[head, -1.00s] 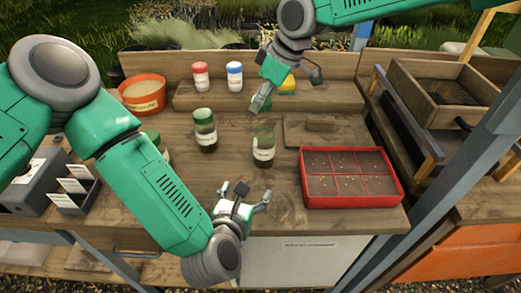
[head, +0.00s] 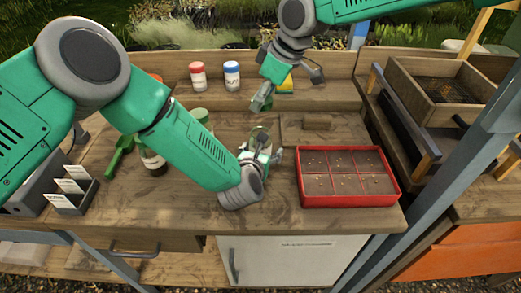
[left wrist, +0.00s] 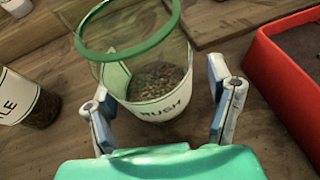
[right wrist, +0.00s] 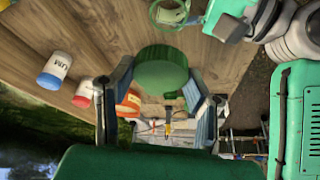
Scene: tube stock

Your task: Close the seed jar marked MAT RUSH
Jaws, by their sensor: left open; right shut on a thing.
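The seed jar (left wrist: 158,85) is clear glass with a green rim, dark seeds inside and a label showing RUSH. It stands open-topped on the bench; in the head view (head: 260,134) my left gripper partly hides it. My left gripper (head: 262,157) is open, its fingers on either side of the jar in the left wrist view (left wrist: 165,100). My right gripper (head: 263,101) is shut on a round green lid (right wrist: 160,78), held raised beyond the jar. The right wrist view shows the jar's rim (right wrist: 169,12) apart from the lid.
A red seed tray (head: 349,203) lies right of the jar. Another jar (head: 153,162) and a green scoop (head: 122,152) are left, beside my left arm. A red-capped bottle (head: 198,76) and a blue-capped bottle (head: 232,76) stand on the back shelf.

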